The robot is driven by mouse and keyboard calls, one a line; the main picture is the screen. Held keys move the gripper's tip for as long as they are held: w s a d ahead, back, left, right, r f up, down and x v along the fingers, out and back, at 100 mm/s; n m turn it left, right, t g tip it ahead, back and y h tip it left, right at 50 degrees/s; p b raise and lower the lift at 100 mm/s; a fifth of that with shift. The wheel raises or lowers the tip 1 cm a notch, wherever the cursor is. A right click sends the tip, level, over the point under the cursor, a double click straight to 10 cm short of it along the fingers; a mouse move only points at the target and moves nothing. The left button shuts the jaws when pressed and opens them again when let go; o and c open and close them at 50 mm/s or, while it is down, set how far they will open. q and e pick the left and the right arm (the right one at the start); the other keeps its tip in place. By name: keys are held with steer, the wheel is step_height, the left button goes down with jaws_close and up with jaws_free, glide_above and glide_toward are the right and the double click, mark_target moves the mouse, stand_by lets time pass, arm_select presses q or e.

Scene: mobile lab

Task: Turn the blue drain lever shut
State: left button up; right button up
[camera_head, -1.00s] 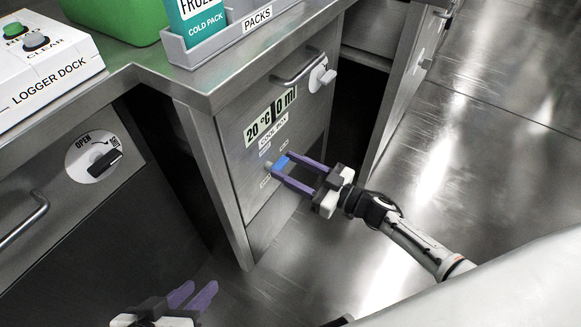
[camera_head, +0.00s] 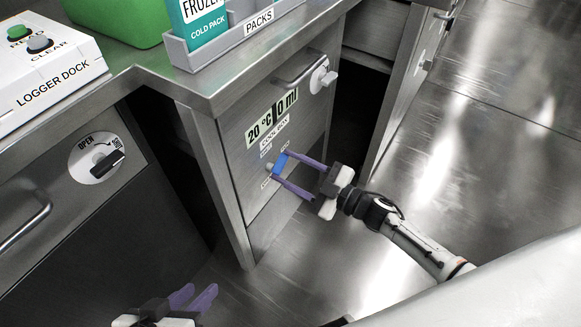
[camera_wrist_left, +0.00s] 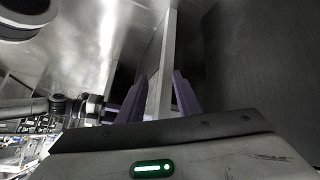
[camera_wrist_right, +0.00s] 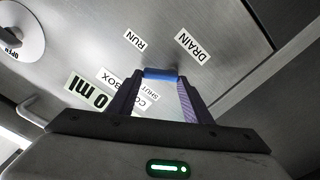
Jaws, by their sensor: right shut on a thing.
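The blue drain lever (camera_head: 280,164) sits on the front panel of the cool box (camera_head: 262,185). My right gripper (camera_head: 282,167) is shut on it, one finger at each end. In the right wrist view the blue lever (camera_wrist_right: 161,74) spans between the two fingertips. Labels RUN (camera_wrist_right: 135,41), DRAIN (camera_wrist_right: 194,46) and SHUT (camera_wrist_right: 149,90) surround it. In the head view the lever stands steeply tilted. My left gripper (camera_head: 194,297) is open and empty, low in front of the cabinets.
A dial (camera_head: 97,157) with a black handle is on the left cabinet. The logger dock (camera_head: 48,75) and cold pack tray (camera_head: 225,42) stand on the bench. Open floor lies right.

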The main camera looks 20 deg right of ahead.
arm_select(q)
steer(key=shift+w+d+r+t+h+b, duration=0.4)
steer(key=shift+d+r+h+b, duration=0.15)
steer(key=shift+r+b, duration=0.35)
arm_select(e)
steer(key=shift+s+a+n, duration=0.2)
steer(key=shift+a+n, duration=0.05)
steer(key=shift+n, duration=1.7)
steer(key=shift+s+a+n, duration=0.2)
steer(key=shift+s+n, duration=0.05)
steer(key=shift+n, duration=1.65)
steer(key=shift+s+a+n, duration=0.2)
steer(key=shift+a+n, duration=0.05)
steer(key=shift+n, duration=1.7)
arm_select(q)
steer(key=shift+s+d+f, duration=0.1)
steer(key=shift+f, duration=0.05)
arm_select(e)
steer(key=o, duration=1.1)
steer(key=shift+r, duration=0.1)
steer(key=shift+c, duration=0.2)
arm_select(q)
steer(key=shift+s+a+f+g+y+p, duration=0.25)
steer(key=shift+a+f+g+y+p, duration=0.25)
steer(key=shift+a+f+p, duration=0.35)
arm_select(e)
steer(key=v, duration=1)
